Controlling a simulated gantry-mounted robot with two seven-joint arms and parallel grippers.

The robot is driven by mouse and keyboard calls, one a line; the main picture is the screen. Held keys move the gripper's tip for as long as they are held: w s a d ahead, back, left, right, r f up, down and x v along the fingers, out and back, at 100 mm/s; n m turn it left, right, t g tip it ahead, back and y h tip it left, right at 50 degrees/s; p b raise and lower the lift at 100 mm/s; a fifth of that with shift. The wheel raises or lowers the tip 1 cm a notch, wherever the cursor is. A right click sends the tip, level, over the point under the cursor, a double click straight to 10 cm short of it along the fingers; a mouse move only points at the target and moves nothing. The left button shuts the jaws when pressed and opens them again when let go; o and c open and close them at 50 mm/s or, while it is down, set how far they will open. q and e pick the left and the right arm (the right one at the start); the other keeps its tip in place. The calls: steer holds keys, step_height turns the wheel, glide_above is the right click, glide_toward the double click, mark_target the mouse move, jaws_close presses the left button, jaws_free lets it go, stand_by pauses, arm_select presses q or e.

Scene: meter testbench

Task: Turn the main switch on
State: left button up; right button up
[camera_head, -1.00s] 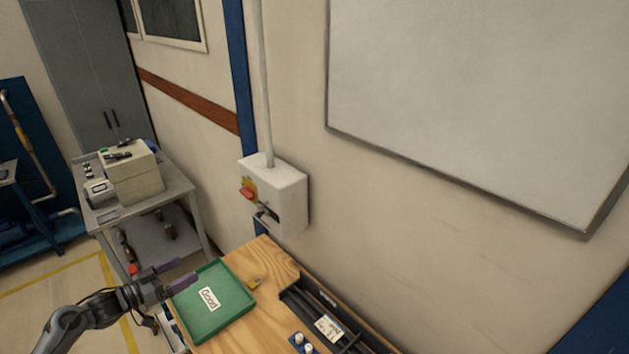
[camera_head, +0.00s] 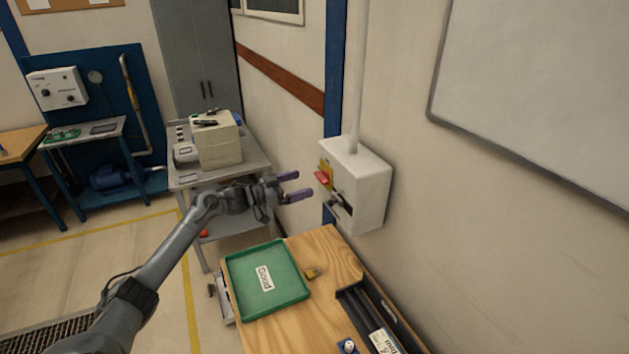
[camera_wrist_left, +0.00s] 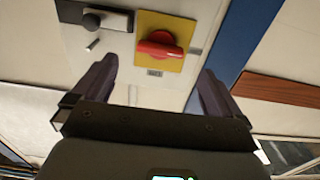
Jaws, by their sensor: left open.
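The main switch is a red rotary handle (camera_head: 322,179) on a yellow plate, on the side of a white wall box (camera_head: 362,188). In the left wrist view the red handle (camera_wrist_left: 160,47) on its yellow plate (camera_wrist_left: 180,24) lies ahead, between the two fingers. Its handle looks roughly crosswise in that view. My left gripper (camera_head: 300,185) is open and empty, a short way left of the switch and apart from it. It also shows open in the left wrist view (camera_wrist_left: 157,88). My right gripper is not in view.
A black latch or lever (camera_head: 341,203) sits beside the switch on the box. Below is a wooden bench (camera_head: 325,243) with a green tray (camera_head: 236,290), a small yellow item (camera_head: 312,272) and a black bin (camera_head: 357,310). A grey cart (camera_head: 190,178) stands behind the arm.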

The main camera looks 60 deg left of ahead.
mark_target(318, 179)
arm_select(q)
steer(key=shift+w+d, duration=0.2)
steer(key=shift+w, duration=1.25)
steer(key=shift+w+d, duration=0.15)
steer(key=shift+w, duration=1.3)
steer(key=c, duration=1.1)
steer(key=shift+o, duration=0.2)
